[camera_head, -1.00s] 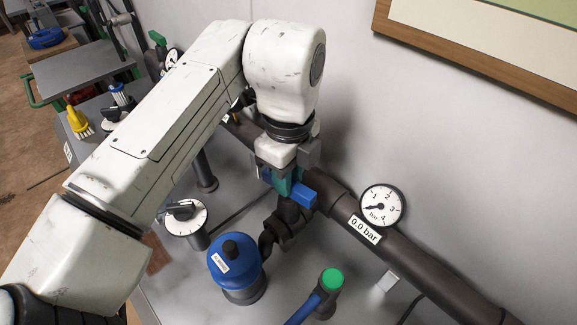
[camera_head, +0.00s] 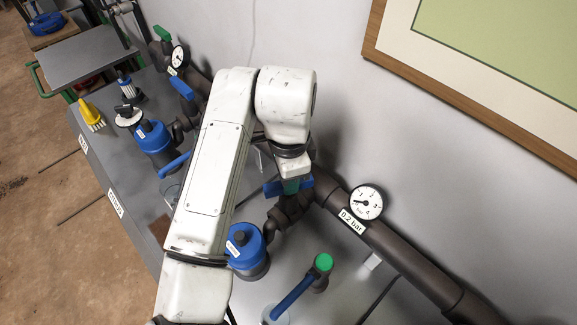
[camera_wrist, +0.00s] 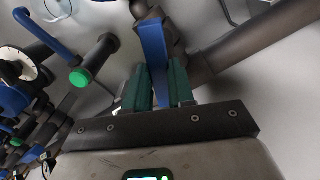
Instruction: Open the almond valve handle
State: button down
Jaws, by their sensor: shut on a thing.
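My gripper (camera_head: 290,187) is shut on a blue lever handle (camera_head: 271,189) above a dark valve on the branch pipe. In the wrist view, the green fingers of my gripper (camera_wrist: 159,88) stand on either side of the blue handle (camera_wrist: 155,48). The handle sits at a slant to the branch pipe. A round gauge (camera_head: 366,202) on the main pipe has a tag (camera_head: 352,221) reading 0.2 bar. No name reading almond is legible, and my arm hides part of the bench.
A blue-capped filter (camera_head: 246,246) stands close below the valve. More valves and a filter (camera_head: 155,142) stand left of my arm. A framed picture (camera_head: 480,75) hangs on the wall.

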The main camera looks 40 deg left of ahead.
jog(key=n+p, duration=0.3)
jog(key=shift+r+n, duration=0.1)
jog(key=shift+n, duration=0.3)
jog(key=shift+n+p, duration=0.6)
jog(key=shift+p, duration=0.05)
jog(key=shift+n, duration=0.3)
jog(key=c, duration=1)
grip_release()
jog(key=shift+o, duration=0.2)
notch_tip(320, 180, up, 10)
jog(key=p, duration=0.2)
jog(key=shift+r, duration=0.25)
